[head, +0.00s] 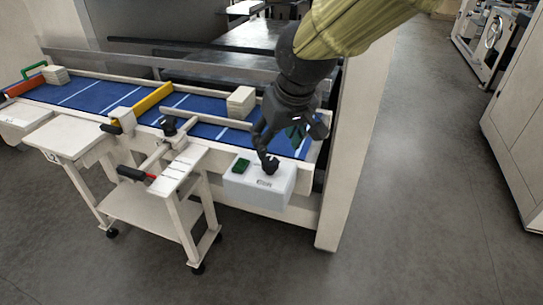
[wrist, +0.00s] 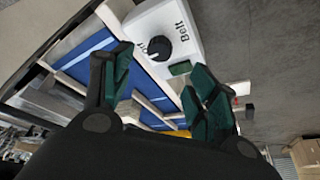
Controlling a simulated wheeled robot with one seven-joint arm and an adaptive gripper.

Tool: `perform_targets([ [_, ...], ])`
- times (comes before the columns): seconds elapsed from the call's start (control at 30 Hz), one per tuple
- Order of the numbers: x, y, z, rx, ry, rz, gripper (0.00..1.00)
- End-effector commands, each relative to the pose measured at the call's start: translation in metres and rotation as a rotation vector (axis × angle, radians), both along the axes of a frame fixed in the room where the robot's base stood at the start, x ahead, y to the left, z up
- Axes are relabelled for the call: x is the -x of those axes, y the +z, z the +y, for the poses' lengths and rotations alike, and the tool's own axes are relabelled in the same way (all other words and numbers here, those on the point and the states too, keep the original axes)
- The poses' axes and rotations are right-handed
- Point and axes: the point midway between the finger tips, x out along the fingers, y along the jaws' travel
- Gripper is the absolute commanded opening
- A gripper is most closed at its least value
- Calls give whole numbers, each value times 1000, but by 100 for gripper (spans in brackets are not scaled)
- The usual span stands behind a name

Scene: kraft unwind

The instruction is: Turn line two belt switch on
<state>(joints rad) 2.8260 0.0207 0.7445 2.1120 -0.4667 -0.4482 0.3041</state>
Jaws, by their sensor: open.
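The belt switch is a round black knob (wrist: 158,48) on a white box (head: 258,188) fixed to the conveyor's front side. The box also shows in the wrist view (wrist: 183,20), with the word "Belt" beside the knob. In the wrist view my gripper (wrist: 160,62) has the knob in line with the gap, beyond the fingertips. Contact with the knob cannot be told.
A blue belt (head: 85,98) with a yellow bar (head: 148,102) and cream stacks (head: 241,101) runs behind the box. A wheeled cream cart (head: 150,208) with a red-and-black handle stands left of the box.

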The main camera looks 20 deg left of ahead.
Motion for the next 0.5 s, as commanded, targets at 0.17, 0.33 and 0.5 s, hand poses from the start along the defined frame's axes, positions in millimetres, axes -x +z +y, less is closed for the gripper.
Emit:
perform_targets([
  [0.17, -8, -29, 7, 3, 0, 4, 59],
  [0.33, -15, -53, 14, 2, -1, 5, 59],
  [0.5, -21, -69, 19, 1, -1, 3, 59],
])
